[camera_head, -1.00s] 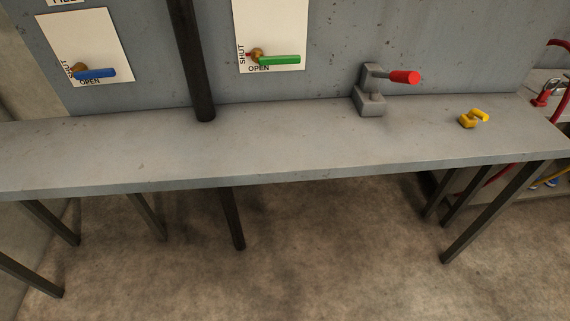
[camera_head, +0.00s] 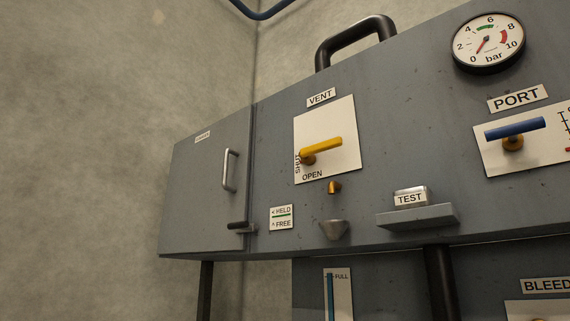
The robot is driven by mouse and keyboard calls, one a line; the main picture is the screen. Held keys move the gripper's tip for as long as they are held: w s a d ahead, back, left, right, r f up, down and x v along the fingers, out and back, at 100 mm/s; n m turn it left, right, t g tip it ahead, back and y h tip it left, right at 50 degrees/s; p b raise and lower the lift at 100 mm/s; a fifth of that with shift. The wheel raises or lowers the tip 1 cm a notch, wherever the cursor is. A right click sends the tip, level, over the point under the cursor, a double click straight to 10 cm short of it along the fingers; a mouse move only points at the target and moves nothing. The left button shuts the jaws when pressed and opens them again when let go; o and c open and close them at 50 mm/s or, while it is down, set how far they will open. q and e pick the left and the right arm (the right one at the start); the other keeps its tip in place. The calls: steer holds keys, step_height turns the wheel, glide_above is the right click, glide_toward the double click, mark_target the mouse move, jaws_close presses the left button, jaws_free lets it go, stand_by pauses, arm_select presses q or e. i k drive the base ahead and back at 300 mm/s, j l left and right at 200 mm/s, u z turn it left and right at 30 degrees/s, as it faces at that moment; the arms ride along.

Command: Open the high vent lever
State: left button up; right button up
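The vent lever is a yellow handle (camera_head: 322,147) on a white plate (camera_head: 345,125) below a VENT label (camera_head: 321,97), high on the grey cabinet front. It points right and slightly up from its pivot at the plate's left side. The word SHUT stands upright along the plate's left edge, and OPEN is at the bottom left, below the pivot. Neither of my grippers is in view.
A small yellow-brown knob (camera_head: 334,187) and a grey funnel (camera_head: 334,230) sit below the vent plate. A TEST block (camera_head: 411,197) rests on a small ledge. A blue PORT lever (camera_head: 515,129) and a gauge (camera_head: 488,43) are right. A handled door (camera_head: 205,190) is left.

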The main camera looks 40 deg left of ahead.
mark_target(308, 155)
steer(key=u, duration=1.05)
steer(key=i+j+z, duration=0.1)
steer(key=j+z, duration=0.2)
